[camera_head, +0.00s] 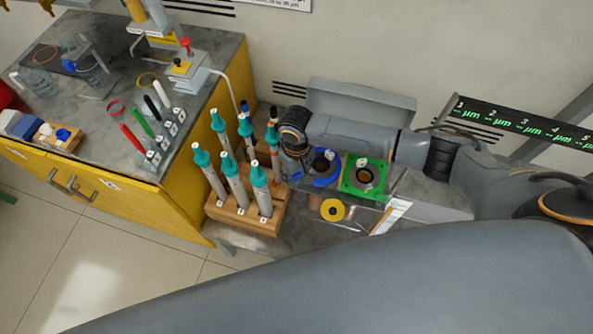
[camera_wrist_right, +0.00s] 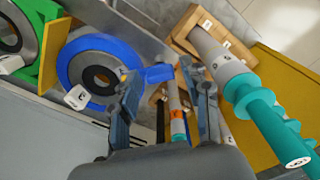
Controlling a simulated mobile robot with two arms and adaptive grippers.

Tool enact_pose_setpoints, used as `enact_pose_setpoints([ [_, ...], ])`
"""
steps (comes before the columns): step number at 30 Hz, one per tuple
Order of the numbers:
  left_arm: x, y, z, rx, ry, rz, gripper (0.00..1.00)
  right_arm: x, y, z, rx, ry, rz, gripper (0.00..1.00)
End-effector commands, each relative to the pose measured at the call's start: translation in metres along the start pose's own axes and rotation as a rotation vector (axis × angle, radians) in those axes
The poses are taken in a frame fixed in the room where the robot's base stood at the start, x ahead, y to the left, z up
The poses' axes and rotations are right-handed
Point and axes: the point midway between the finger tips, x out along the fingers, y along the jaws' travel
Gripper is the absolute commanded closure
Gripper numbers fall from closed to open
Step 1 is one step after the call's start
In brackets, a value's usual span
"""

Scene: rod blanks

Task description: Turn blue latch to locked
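The blue latch is a blue ring around a dark round opening, with a short blue tab on one side. In the right wrist view the ring (camera_wrist_right: 72,66) lies beyond my right gripper (camera_wrist_right: 159,80). Its tab (camera_wrist_right: 158,73) shows between the two spread fingertips. I cannot tell whether either finger touches it. In the head view the blue latch (camera_head: 327,180) is partly hidden by my right arm and gripper, which reach in from the right and point down at its left side. My left gripper is not in view.
A green square fitting (camera_head: 377,190) sits right of the blue latch, with a yellow disc (camera_head: 332,210) in front. A wooden rack (camera_head: 243,218) with several teal-topped tools stands close on the left. A yellow cabinet with a marble top (camera_head: 212,85) is further left.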

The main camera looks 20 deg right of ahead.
Motion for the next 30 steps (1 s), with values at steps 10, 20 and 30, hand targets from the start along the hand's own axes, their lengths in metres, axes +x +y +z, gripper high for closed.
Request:
enact_pose_setpoints([
  [10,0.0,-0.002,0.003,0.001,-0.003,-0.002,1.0,-0.003,0.0,0.0,0.001,0.001,-0.001,0.47],
  [20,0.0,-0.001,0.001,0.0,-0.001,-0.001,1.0,-0.061,0.0,-0.001,0.0,0.004,-0.001,0.47],
  [30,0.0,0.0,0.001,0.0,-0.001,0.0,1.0,-0.114,0.0,0.0,0.001,0.001,0.0,0.47],
])
